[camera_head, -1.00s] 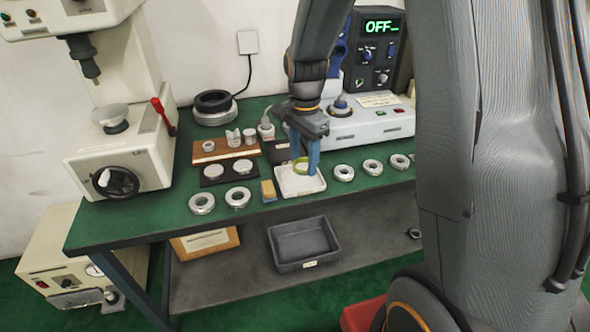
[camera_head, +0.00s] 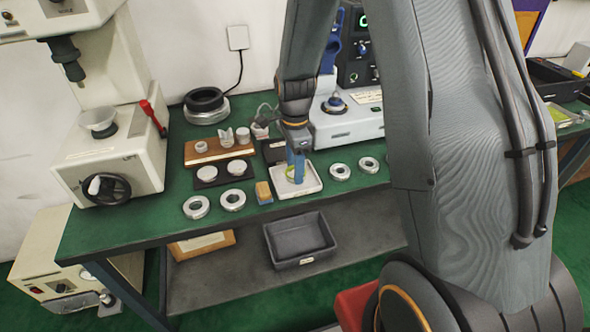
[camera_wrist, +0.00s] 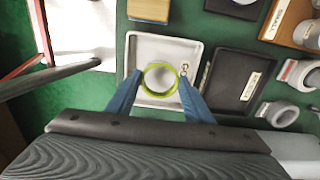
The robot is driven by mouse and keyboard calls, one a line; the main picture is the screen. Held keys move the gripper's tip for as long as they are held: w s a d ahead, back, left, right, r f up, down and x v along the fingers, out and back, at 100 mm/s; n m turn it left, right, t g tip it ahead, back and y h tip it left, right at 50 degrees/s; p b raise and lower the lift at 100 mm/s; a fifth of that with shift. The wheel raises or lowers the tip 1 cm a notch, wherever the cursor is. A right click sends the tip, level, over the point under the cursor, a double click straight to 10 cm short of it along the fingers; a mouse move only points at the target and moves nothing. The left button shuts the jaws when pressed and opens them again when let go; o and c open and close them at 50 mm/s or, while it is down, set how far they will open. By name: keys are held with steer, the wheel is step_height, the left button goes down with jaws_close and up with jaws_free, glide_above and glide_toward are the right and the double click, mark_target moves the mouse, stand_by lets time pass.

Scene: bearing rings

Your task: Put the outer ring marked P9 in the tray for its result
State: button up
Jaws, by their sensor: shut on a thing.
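My gripper (camera_head: 296,165) has its blue fingers shut on a yellow-green ring (camera_wrist: 146,80). In the head view the ring (camera_head: 290,172) is partly hidden by the fingers. No P9 mark can be read on it. The ring is over the white tray (camera_head: 313,186), within its rim as seen from the wrist. I cannot tell whether it touches the tray floor. The white tray also shows in the wrist view (camera_wrist: 192,48), with a small label at its right side. A dark tray (camera_wrist: 225,75) with a pale label lies beside it.
Silver rings stand on the green bench to the left (camera_head: 233,199) and right (camera_head: 340,172) of the white tray. A yellow-topped block (camera_head: 264,193) sits close at its left. A grey bin (camera_head: 300,240) is on the lower shelf. A press (camera_head: 110,150) stands at left.

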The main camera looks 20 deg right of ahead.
steer(key=shift+f, duration=0.85)
steer(key=o, duration=1.2)
steer(key=shift+f, duration=0.15)
step_height(320, 180, up, 12)
steer(key=b, duration=0.2)
steer(key=s+f+n, duration=0.1)
steer(key=s+n, duration=1.6)
steer(key=n, duration=0.1)
steer(key=shift+s+f+t, duration=0.15)
steer(key=shift+f+t, duration=0.25)
